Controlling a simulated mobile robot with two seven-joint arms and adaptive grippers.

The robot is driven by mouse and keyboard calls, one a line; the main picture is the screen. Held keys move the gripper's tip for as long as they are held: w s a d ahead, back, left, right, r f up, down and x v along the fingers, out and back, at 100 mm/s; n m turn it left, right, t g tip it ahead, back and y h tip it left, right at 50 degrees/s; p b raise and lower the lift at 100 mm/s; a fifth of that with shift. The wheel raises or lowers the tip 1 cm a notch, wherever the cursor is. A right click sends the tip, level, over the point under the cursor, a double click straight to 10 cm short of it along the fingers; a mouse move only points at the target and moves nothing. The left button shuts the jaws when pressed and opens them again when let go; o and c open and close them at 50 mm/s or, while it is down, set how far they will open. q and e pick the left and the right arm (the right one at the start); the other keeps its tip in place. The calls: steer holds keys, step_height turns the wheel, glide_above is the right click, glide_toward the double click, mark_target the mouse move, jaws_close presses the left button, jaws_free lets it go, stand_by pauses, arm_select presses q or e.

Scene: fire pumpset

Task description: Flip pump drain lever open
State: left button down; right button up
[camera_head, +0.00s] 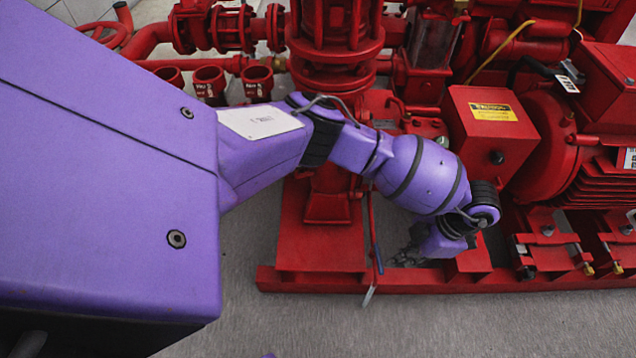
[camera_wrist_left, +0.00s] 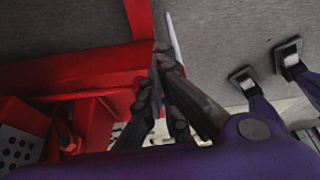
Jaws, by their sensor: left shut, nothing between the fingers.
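A thin pale grey strip (camera_head: 369,295), which looks like the drain lever, hangs at the front edge of the red base frame (camera_head: 320,282) in the head view. A small blue piece (camera_head: 379,259) shows just above it. In the left wrist view the pale strip (camera_wrist_left: 174,38) extends past my fingertips. My left gripper (camera_head: 398,259) is shut and empty, low over the frame, just right of the blue piece. Its dark fingertips (camera_wrist_left: 163,52) lie close to the strip in the wrist view; I cannot tell whether they touch. My right gripper is not in view.
Red pump pipework (camera_head: 335,60) stands behind my arm. A red box with a yellow label (camera_head: 492,112) and a red motor (camera_head: 550,150) are to the right. Red brackets (camera_head: 545,245) stand on the frame at right. The grey floor (camera_head: 450,325) in front is clear.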

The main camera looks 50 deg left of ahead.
arm_select(q)
steer(key=shift+s+a, duration=0.1)
steer(key=shift+s, duration=0.15)
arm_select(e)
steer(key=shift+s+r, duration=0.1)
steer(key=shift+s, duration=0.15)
arm_select(q)
steer(key=shift+s+a+f+m+p, duration=0.1)
steer(key=shift+s+a+m+p, duration=0.05)
steer(key=shift+s+m+p, duration=0.65)
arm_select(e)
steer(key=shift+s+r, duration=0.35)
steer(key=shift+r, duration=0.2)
arm_select(q)
steer(key=shift+w+a, duration=0.1)
steer(key=shift+w, duration=0.05)
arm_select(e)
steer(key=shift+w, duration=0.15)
